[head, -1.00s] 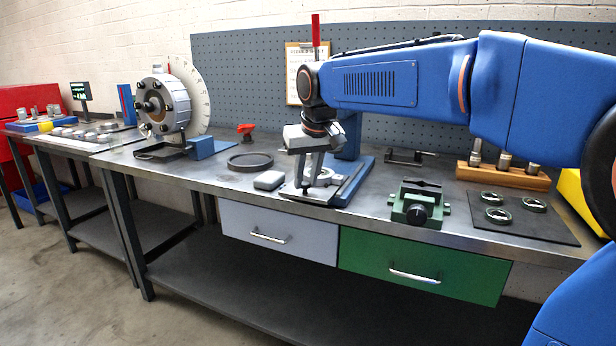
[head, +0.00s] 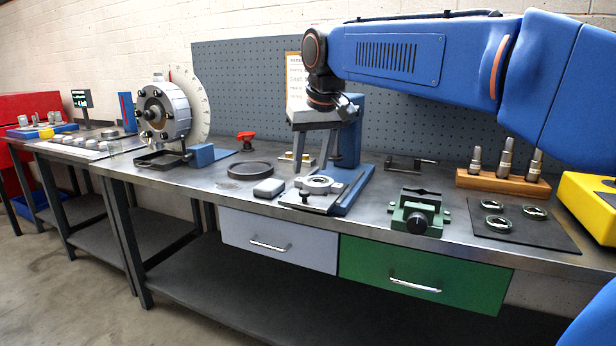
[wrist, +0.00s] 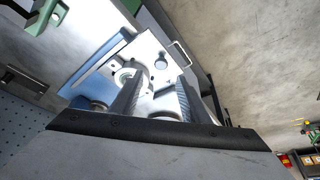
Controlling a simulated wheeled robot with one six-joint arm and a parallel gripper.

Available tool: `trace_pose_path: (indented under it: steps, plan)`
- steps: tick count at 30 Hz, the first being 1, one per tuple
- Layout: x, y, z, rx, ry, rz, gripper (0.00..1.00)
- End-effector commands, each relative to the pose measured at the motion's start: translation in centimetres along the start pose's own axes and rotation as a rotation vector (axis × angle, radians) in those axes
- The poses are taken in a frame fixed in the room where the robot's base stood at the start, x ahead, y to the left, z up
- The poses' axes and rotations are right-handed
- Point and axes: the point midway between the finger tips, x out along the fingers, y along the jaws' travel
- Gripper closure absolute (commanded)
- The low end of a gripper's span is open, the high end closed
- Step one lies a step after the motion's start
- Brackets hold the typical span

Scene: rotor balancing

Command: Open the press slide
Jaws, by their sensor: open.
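The press has a blue column (head: 350,130) and a blue base (head: 352,192) near the middle of the bench. Its pale slide plate (head: 325,202) reaches out to the front left of the column and carries a metal ring (head: 316,184). A small dark knob (head: 304,196) is at the plate's front end; a round knob (wrist: 162,62) also shows in the wrist view. My gripper (head: 311,166) is open and points down, above and behind the slide plate, apart from the knob. In the wrist view my gripper (wrist: 158,80) has nothing between its fingers. My arm partly hides the press head.
A grey block (head: 269,188) and a dark round dish (head: 249,170) are left of the press. A green vise (head: 419,214) and a dark mat (head: 520,232) with rings are to the right. The rotor (head: 163,112) stands further left. Bare bench lies between press and vise.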

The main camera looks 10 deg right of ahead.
Motion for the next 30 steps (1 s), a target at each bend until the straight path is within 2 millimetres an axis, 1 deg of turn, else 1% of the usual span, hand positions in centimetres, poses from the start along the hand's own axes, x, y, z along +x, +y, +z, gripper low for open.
trace_pose_path:
  steps: [1, 6, 9, 13, 19, 30]
  plan:
    - [-1.1, 0.0, -0.1, 0.0, 0.004, 0.0, 0.58]
    - [-4.5, 0.0, -0.1, 0.0, 0.005, -0.001, 0.58]
    - [-6.2, 0.0, -0.1, 0.0, 0.004, -0.001, 0.58]
    - [-7.9, 0.0, 0.0, 0.0, 0.002, 0.0, 0.58]
    - [-9.1, 0.0, 0.0, 0.0, 0.001, 0.0, 0.58]
    - [-9.1, 0.1, 0.2, 0.0, 0.001, 0.0, 0.58]
